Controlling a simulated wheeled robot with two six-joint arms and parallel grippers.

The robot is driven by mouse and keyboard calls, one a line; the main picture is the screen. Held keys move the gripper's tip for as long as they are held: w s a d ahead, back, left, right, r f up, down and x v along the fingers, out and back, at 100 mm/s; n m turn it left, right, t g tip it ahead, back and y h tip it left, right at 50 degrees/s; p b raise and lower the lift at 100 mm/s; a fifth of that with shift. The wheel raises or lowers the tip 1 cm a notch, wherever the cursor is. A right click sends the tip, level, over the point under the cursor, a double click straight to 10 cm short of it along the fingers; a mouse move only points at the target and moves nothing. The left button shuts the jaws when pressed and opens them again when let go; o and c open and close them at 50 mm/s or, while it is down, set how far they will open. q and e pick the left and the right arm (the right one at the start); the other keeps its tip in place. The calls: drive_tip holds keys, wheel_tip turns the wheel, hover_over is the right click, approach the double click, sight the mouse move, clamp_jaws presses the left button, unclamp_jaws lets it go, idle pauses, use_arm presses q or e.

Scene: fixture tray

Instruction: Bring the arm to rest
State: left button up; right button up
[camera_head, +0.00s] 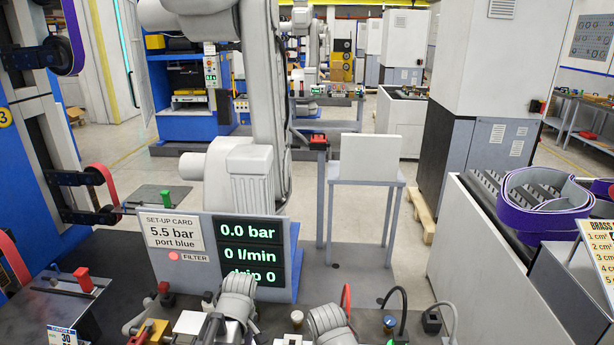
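Two pale grey ribbed parts, apparently links of my own arms, show at the bottom edge, one at centre left and one right of it. I cannot make out fingers of either gripper. A dark bench (120,245) holds a grey panel with a set-up card (174,233) reading "5.5 bar port blue". Beside the card a dark display (249,250) shows 0.0 bar, 0 l/min and a partly hidden drip 0. A pink-red light (173,256) marked FILTER is on the panel. A blue-topped knob (389,322) stands near the front edge.
A large white arm (268,90) stands behind the panel. Red knob (164,288), brass-coloured block (155,331), white knob (296,316) and a black hose (395,292) crowd the front. A grey stand (364,178) is behind; a purple belt (545,203) lies right.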

use_arm(q)
drive_tip(key=s+d+m, duration=0.9)
drive_tip(key=d+m, duration=0.2)
drive_tip(key=m, duration=0.2)
drive_tip(key=shift+m, duration=0.4)
idle(1.3)
